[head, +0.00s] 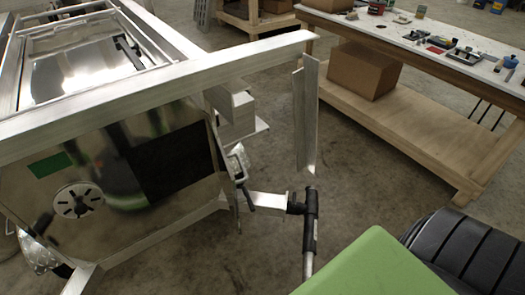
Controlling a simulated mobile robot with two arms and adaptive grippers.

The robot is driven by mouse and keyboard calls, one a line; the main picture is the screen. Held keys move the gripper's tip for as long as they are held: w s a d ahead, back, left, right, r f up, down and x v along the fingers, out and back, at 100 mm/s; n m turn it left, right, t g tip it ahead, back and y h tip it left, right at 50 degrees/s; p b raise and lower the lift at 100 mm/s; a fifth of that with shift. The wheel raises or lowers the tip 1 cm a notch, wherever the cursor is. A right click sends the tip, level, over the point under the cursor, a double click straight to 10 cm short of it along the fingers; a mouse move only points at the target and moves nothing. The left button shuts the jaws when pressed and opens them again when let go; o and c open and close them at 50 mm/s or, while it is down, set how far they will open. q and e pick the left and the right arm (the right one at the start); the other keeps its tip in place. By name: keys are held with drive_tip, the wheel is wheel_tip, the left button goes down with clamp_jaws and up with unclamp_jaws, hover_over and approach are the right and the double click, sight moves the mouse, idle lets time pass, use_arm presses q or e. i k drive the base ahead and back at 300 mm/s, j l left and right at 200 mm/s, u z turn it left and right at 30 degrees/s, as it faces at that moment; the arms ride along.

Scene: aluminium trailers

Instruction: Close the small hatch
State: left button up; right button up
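The trailer's shiny end panel (100,215) is at the left, with a round slotted vent (78,201), a green label (49,165) and a dark rectangular area (175,160). I cannot tell if that area is an opening or a reflection. At its right edge a small metal plate (238,163) with a dark latch-like part stands tilted, seen nearly edge-on. It may be the small hatch standing open, but I cannot tell for sure. Neither of my grippers is in view.
The trailer's long frame beam (170,85) crosses above the panel. A metal arm with a black-topped post (309,215) sticks out at the lower middle. A workbench (440,45) with tools and a cardboard box (364,69) stands at the right. Concrete floor (375,195) lies clear between.

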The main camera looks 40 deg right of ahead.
sight(232, 174)
drive_tip(key=l, duration=1.7)
drive_tip(key=k+l, duration=0.1)
drive_tip(key=l, duration=0.25)
